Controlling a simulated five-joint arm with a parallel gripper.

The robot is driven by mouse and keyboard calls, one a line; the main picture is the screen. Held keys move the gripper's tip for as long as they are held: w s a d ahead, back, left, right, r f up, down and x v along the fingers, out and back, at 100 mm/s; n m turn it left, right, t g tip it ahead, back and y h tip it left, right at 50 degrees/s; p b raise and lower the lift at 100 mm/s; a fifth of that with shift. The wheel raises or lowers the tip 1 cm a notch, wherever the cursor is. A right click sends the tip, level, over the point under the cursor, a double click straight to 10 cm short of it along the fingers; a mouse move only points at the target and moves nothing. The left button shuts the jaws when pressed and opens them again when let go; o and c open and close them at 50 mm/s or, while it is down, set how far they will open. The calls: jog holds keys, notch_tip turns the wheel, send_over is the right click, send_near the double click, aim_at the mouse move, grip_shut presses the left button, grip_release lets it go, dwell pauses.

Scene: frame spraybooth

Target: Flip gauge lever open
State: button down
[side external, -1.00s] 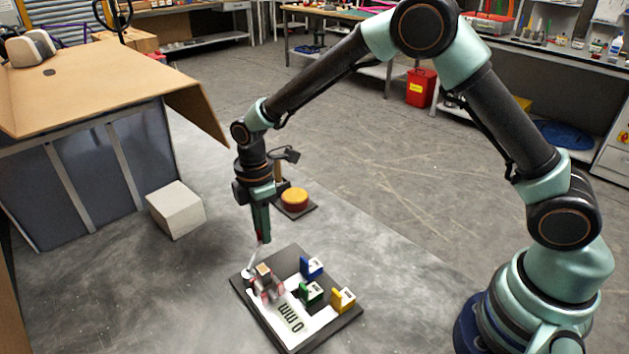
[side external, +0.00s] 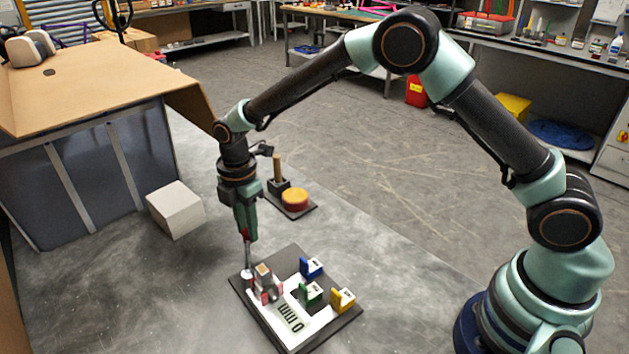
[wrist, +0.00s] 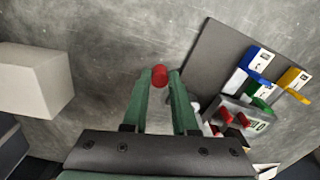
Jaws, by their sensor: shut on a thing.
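The gauge (side external: 267,282) sits on a dark base plate (side external: 240,289) in the side view. Its thin grey lever (side external: 248,257) rises from a pivot at the plate's left corner and stands nearly upright. My gripper (side external: 247,238) points down over that corner and is shut on the lever's upper end. In the wrist view, the lever's red knob (wrist: 159,76) shows between the fingertips of my gripper (wrist: 159,82). The rod below the knob is hidden there.
Blue (side external: 311,266), green (side external: 312,293) and yellow (side external: 342,299) blocks stand on the plate. A pale box (side external: 175,209) lies left of my gripper. Behind is a small base with a yellow-orange disc (side external: 295,198) and a wooden post (side external: 277,170). The floor between is clear.

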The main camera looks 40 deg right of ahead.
jog(key=shift+a, duration=0.1)
jog(key=c, duration=0.7)
grip_release()
jog(key=shift+r, duration=0.1)
notch_tip(320, 180, up, 12)
jog(key=shift+f, duration=0.1)
